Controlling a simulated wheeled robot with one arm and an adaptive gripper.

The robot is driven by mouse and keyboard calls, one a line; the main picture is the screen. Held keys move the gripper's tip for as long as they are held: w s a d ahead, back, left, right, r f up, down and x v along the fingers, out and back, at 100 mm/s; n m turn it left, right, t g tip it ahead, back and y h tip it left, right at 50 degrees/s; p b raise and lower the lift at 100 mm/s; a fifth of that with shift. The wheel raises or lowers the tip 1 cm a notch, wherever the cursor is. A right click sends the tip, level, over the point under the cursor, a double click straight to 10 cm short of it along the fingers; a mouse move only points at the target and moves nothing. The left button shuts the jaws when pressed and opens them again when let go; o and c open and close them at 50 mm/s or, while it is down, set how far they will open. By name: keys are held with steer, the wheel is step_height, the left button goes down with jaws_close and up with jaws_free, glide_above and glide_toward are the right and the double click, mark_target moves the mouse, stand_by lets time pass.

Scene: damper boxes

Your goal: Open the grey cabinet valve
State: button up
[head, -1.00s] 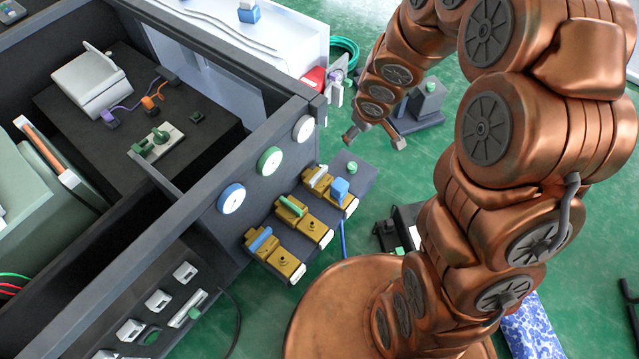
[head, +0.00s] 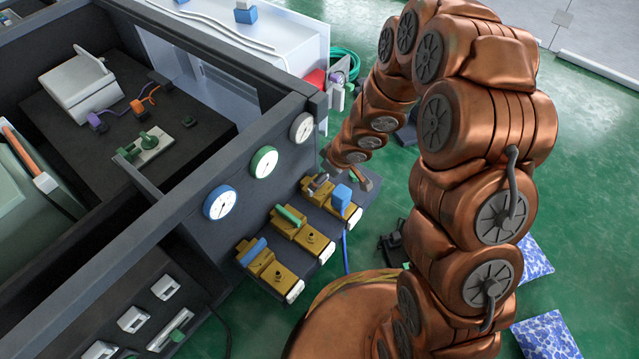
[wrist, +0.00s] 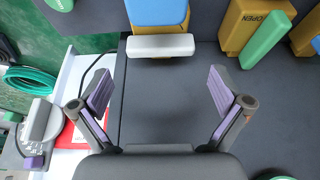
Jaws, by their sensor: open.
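The grey cabinet valve is a brass-yellow body with a light grey handle (head: 317,185) on the shelf under the grey-rimmed gauge (head: 302,128). Its handle lies at a different angle from the green valve's handle. In the wrist view the grey handle (wrist: 160,45) is a pale crosswise bar at the top, ahead of my fingers. A blue block (head: 341,197) sits by the valve and hides part of it.
Beside it stand the green-handled valve (head: 290,215), also in the wrist view (wrist: 264,40), and the blue-handled valve (head: 252,251). The cabinet wall (head: 232,170) with gauges rises behind the shelf. A red box (head: 316,79) and green hose (head: 346,60) lie beyond.

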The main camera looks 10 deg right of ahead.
steer(key=b+x, duration=0.3)
steer(key=x, duration=0.2)
steer(key=shift+f, duration=0.25)
steer(key=shift+r, duration=0.1)
steer(key=c, duration=0.8)
